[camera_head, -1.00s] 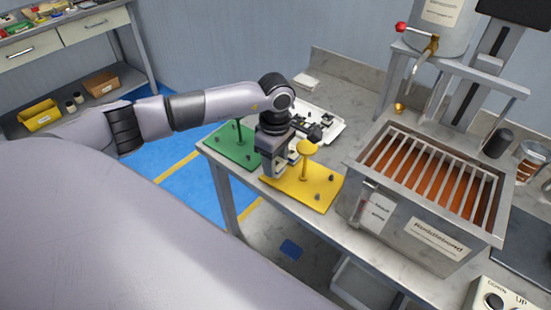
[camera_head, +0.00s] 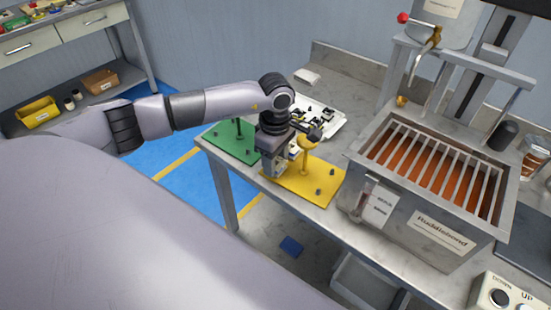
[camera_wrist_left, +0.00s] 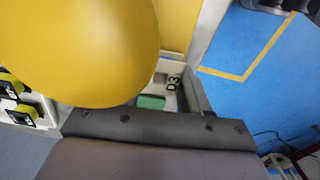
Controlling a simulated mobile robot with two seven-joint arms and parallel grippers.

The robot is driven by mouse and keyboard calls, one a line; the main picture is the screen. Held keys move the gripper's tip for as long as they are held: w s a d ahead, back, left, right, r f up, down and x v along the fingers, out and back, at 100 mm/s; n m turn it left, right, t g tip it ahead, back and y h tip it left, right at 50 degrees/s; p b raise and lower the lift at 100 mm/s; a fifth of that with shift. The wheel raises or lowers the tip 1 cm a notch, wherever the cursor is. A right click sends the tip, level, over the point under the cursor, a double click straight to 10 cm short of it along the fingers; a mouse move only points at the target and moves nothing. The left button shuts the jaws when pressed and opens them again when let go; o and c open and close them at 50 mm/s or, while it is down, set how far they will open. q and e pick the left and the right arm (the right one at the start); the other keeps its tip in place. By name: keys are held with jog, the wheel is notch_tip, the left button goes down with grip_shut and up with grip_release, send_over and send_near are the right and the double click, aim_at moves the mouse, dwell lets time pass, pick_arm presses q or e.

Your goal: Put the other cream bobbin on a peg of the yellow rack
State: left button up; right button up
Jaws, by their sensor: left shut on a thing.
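My left gripper (camera_head: 288,160) is just left of that peg, low over the rack's left part, pointing down. It is shut on the cream bobbin, mostly hidden by the gripper in the head view. My right gripper is not in view.
A green rack (camera_head: 232,146) with a dark peg lies left of the yellow one. A white tray (camera_head: 337,127) of small parts is behind. A metal tank with slats (camera_head: 415,215) stands close on the right, limiting room there.

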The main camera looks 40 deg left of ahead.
pick_arm(q)
jog(key=shift+f, duration=0.15)
jog(key=o, duration=1.1)
notch_tip(320, 180, up, 7)
jog(key=shift+r, duration=0.15)
